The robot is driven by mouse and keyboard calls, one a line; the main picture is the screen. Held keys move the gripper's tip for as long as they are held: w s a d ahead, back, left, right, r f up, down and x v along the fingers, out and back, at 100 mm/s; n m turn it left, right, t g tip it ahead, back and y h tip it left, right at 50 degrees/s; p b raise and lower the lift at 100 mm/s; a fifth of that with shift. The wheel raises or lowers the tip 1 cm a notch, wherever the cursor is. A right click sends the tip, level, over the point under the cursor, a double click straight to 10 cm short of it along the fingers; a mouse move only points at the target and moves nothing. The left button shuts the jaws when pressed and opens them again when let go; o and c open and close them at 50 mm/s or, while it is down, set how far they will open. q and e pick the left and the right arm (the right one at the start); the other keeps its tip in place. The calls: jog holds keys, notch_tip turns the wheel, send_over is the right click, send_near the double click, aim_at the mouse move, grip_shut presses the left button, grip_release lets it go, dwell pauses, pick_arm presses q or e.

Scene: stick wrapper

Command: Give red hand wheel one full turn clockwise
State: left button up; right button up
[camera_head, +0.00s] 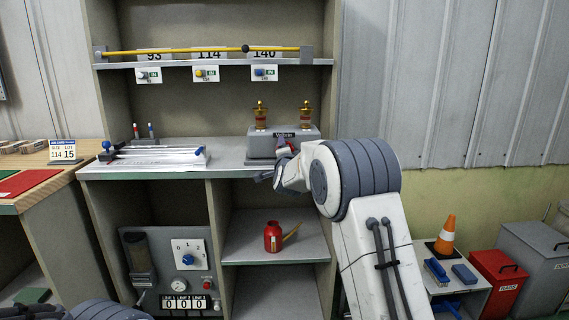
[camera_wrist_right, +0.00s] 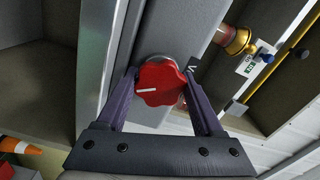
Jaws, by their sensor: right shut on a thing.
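The red hand wheel (camera_wrist_right: 163,84) has a lobed rim and a white line on its face, which points left in the right wrist view. It sits on the front of a grey box (camera_head: 262,146) on the counter. My right gripper (camera_wrist_right: 160,80) is shut on the wheel, with one dark finger on each side of it. In the head view, my right gripper (camera_head: 280,168) and wrist hide most of the wheel. Part of my left arm (camera_head: 105,310) shows at the bottom left edge; its gripper is out of view.
Two brass fittings (camera_head: 260,115) stand on top of the box. A white-and-blue device (camera_head: 152,157) lies on the counter to the left. A yellow rod (camera_head: 200,51) runs along the shelf above. A red can (camera_head: 273,238) stands on the lower shelf.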

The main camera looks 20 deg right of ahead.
jog(key=m+b, duration=0.2)
jog(key=b, duration=0.1)
jog(key=m+b, duration=0.6)
jog(key=shift+f, duration=0.25)
jog(key=m+b, duration=0.3)
jog(key=m, duration=0.1)
jog(key=shift+m, duration=0.4)
jog(key=m+b, duration=0.2)
jog(key=m, duration=0.2)
jog(key=shift+m, duration=0.3)
jog(key=m+b, duration=0.2)
jog(key=m, duration=0.4)
jog(key=shift+r, duration=0.1)
jog(key=m+b, duration=0.2)
jog(key=m, duration=0.4)
jog(key=shift+m, duration=0.3)
jog(key=m+b, duration=0.2)
jog(key=m, duration=0.4)
jog(key=shift+a, duration=0.1)
jog(key=m+b, duration=0.1)
jog(key=m, duration=0.5)
jog(key=shift+m, duration=0.3)
